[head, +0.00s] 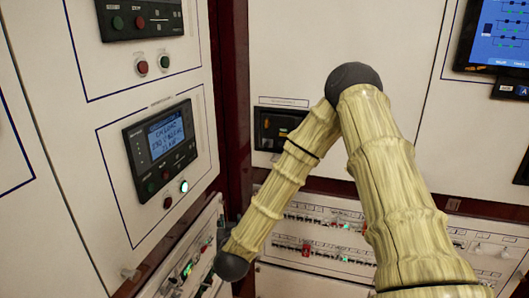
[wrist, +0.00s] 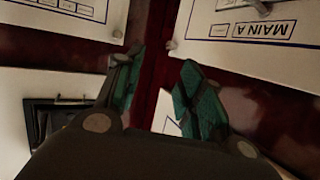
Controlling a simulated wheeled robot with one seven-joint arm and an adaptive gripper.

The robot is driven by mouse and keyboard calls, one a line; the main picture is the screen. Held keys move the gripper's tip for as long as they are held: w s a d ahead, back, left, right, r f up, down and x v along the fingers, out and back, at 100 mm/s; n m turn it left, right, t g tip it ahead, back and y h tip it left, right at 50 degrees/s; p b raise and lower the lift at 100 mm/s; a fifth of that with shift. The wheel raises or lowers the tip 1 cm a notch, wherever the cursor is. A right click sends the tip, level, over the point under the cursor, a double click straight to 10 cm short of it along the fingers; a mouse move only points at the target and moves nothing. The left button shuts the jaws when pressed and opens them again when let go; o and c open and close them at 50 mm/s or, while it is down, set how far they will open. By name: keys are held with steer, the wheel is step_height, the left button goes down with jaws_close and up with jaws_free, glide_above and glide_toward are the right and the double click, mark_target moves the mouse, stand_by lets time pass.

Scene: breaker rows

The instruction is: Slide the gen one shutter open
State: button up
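I cannot single out the gen one shutter in either view, and no readable gen one label shows. My gripper shows in the wrist view (wrist: 162,85), its two green-padded fingers apart with nothing between them. Dark red framing lies behind the fingers. In the head view my arm bends down to the lower left, and I cannot make out the fingers there. A lower-left breaker panel (head: 192,250) with small lit indicators is partly hidden by my arm.
A panel labelled MAIN A (wrist: 265,28) appears upside down in the wrist view. A black-framed recess (wrist: 60,112) is at its left. The head view shows a control display (head: 162,148), a black recessed unit (head: 275,128) and a blue screen (head: 500,32). Breaker rows (head: 318,245) lie behind my arm.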

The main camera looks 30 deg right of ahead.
steer(key=w+d+r+m+h, duration=0.35)
steer(key=d+r, duration=0.25)
steer(key=r, duration=0.4)
steer(key=m+g+h, duration=0.1)
steer(key=m+h, duration=0.1)
steer(key=h, duration=0.2)
glide_toward(265, 146)
steer(key=p+x, duration=0.1)
steer(key=x, duration=0.7)
steer(key=shift+d+r, duration=0.15)
steer(key=shift+r, duration=0.05)
steer(key=shift+c, duration=0.3)
jaws_close()
